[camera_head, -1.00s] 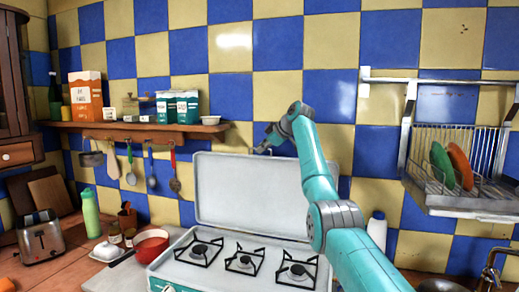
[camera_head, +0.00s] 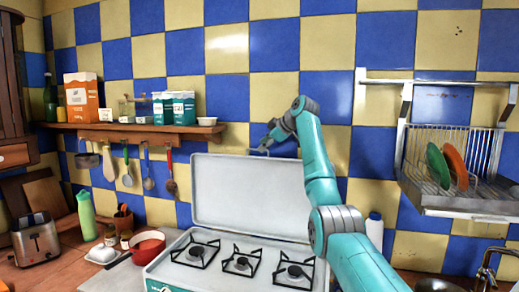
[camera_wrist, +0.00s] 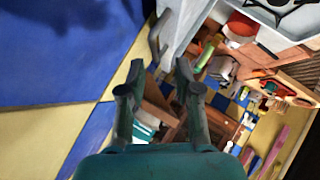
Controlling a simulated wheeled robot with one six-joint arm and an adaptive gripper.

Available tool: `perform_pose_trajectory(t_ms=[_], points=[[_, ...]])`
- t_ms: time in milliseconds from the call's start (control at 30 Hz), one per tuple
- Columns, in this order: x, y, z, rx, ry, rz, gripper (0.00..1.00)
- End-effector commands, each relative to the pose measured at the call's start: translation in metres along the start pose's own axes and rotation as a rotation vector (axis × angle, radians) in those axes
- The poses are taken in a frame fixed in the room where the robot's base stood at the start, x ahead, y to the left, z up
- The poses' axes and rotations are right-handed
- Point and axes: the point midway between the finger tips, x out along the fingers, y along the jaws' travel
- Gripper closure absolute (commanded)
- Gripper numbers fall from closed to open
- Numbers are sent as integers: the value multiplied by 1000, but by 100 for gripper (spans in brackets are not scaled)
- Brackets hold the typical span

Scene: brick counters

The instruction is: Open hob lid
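The hob lid (camera_head: 245,193) is a pale grey panel standing raised, nearly upright, at the back of the hob (camera_head: 180,272), close to the tiled wall. Its inner face shows, and the burners below are uncovered. My gripper (camera_head: 262,149) is at the lid's top edge, right of its middle; I cannot tell whether it touches. In the wrist view, my gripper (camera_wrist: 168,52) has its two fingers apart with nothing clearly between them. A pale surface beyond the fingertips there looks like the lid (camera_wrist: 183,22).
A red pan (camera_head: 148,245) and a toaster (camera_head: 37,240) stand on the counter to the left. A wooden shelf (camera_head: 130,127) with boxes and hanging utensils is on the wall at left. A dish rack (camera_head: 450,188) with plates hangs at right.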

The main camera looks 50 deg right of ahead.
Motion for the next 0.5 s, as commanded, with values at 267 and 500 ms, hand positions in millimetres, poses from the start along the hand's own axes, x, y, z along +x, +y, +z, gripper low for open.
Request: perform_pose_trajectory(t_ms=[267,500], points=[[-55,1,0,-2,0,4,67],[-79,0,0,0,0,2,67]])
